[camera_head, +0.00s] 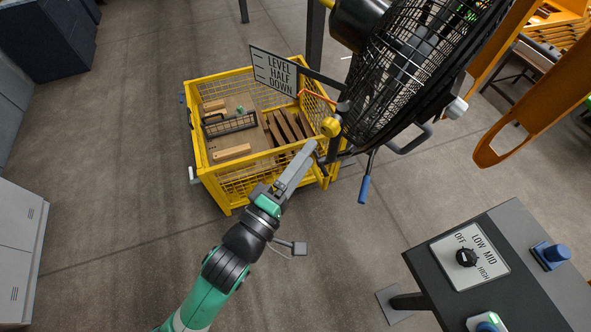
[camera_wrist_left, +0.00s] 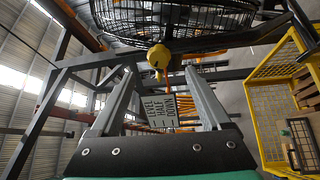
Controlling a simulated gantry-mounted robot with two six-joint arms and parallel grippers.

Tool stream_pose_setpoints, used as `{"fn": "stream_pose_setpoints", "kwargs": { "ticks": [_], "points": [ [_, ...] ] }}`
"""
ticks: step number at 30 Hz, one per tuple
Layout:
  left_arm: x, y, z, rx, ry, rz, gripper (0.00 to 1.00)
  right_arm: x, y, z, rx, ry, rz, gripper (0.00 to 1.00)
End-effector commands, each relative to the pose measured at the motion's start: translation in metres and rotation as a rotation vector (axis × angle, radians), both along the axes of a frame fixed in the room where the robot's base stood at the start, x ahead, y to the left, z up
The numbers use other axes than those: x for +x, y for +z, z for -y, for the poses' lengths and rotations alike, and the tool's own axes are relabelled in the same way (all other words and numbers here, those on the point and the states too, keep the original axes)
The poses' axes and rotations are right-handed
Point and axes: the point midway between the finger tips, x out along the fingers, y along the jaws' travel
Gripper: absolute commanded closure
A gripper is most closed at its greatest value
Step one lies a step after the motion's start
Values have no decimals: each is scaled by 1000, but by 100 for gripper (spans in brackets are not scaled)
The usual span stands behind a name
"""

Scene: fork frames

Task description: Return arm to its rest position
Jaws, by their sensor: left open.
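My left arm, green and black, reaches up from the bottom of the head view. Its gripper (camera_head: 308,152) is just below and left of a yellow knob (camera_head: 330,127) under the black caged fan (camera_head: 415,65). In the left wrist view the two grey fingers (camera_wrist_left: 159,75) stand apart with nothing held between them. The yellow knob (camera_wrist_left: 158,57) shows beyond the fingertips, apparently clear of both. My right gripper is in neither view.
A yellow mesh crate (camera_head: 205,173) with wooden pieces stands behind the gripper. A sign reading LEVEL, HALF, DOWN (camera_head: 274,73) is above it. A blue-handled lever (camera_head: 364,189) hangs right of the gripper. A dial panel (camera_head: 470,257) is lower right.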

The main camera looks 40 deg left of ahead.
Motion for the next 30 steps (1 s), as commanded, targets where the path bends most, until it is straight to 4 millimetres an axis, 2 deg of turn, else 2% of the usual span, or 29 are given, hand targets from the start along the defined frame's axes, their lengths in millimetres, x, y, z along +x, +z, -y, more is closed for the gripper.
{"fn": "stream_pose_setpoints", "kwargs": {
  "ticks": [3,7,24,26,27,29,30],
  "points": [
    [-22,-4,1,0,-1,0,19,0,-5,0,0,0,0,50],
    [-34,-5,0,-1,-1,0,19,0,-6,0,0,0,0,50],
    [-36,-4,-1,0,4,0,19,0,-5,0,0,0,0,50],
    [-33,4,-3,-4,10,19,19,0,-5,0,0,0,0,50],
    [-30,15,-6,-8,16,44,19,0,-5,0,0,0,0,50],
    [-23,42,-10,-19,28,105,19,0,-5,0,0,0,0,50],
    [-18,66,-13,-30,37,160,19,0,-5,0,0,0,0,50]
  ]
}}
